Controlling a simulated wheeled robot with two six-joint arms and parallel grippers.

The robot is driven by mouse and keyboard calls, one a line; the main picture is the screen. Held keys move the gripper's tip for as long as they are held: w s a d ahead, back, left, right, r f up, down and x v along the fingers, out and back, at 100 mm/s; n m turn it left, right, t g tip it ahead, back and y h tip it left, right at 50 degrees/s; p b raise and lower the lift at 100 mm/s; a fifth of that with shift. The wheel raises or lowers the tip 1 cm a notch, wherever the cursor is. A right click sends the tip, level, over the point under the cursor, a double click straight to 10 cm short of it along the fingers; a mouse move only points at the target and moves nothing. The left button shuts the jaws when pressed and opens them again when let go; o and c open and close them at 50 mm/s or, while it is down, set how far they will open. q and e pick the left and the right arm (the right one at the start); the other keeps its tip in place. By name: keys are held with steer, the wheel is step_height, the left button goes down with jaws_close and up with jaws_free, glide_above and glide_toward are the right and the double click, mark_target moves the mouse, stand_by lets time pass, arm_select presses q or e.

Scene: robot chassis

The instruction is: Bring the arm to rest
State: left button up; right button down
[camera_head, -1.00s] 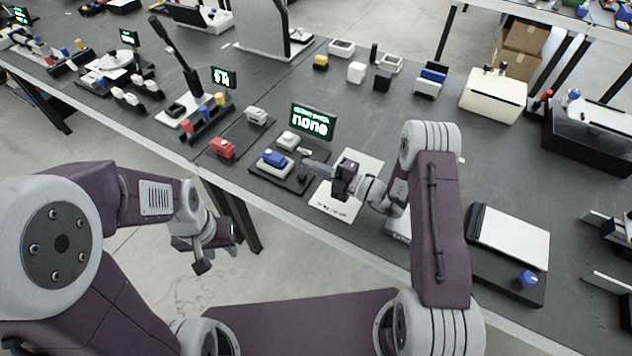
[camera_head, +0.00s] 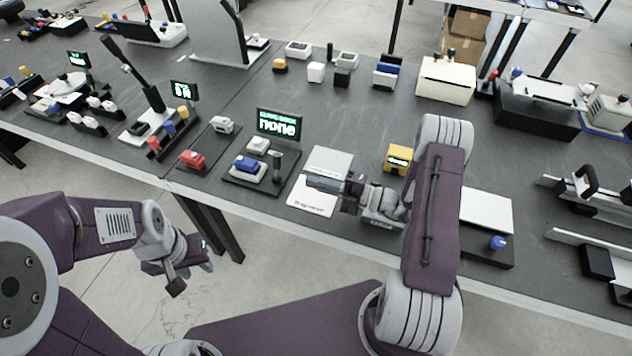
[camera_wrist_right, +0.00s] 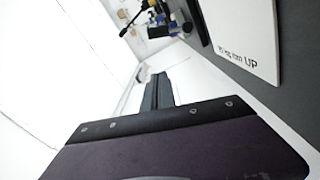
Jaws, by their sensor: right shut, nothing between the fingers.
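My right gripper (camera_head: 322,183) is shut and empty. In the head view it points left over a white card (camera_head: 312,198) on the dark table; the height of the gap cannot be judged. In the right wrist view its dark fingers (camera_wrist_right: 157,90) lie together with nothing between them. The white card with printed text also shows there at the upper right (camera_wrist_right: 245,38). My left gripper (camera_head: 176,272) hangs in front of the table edge over the floor. Its fingers are too small and dark to tell open from shut.
Left of the right gripper stand a blue-topped block (camera_head: 248,168) on a dark base and a lit sign (camera_head: 279,125). A yellow device (camera_head: 399,159) is just behind my right wrist.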

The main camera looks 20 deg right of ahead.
steer(key=s+a+r+n+g+y+p, duration=0.1)
steer(key=a+r+n+g+y+p, duration=0.1)
steer(key=a+r+n+g, duration=0.55)
steer(key=s+a+r+n+g+h, duration=0.2)
steer(key=s+a+n, duration=0.15)
steer(key=s, duration=0.25)
steer(key=s+a+r+n+g+h, duration=0.1)
steer(key=s+a+r+n+g, duration=0.2)
steer(key=s+n, duration=0.25)
steer(key=s+d+f+n+g+h+p, duration=0.1)
steer(key=s+d+f+n+h, duration=0.3)
steer(key=n, duration=0.3)
steer(key=s+d+f+n+h, duration=0.1)
steer(key=s+d+n+h, duration=0.25)
steer(key=s+n, duration=0.2)
steer(key=w+d+f+n+t+h, duration=0.1)
steer(key=w+d+n+t+h, duration=0.1)
steer(key=d+n, duration=0.3)
steer(key=w+d+f+n+t+h, duration=0.2)
steer(key=w+d+n+h, duration=0.2)
steer(key=n, duration=0.7)
steer(key=shift+d+f+n, duration=0.25)
steer(key=shift+d+n, duration=0.15)
steer(key=shift+d, duration=0.1)
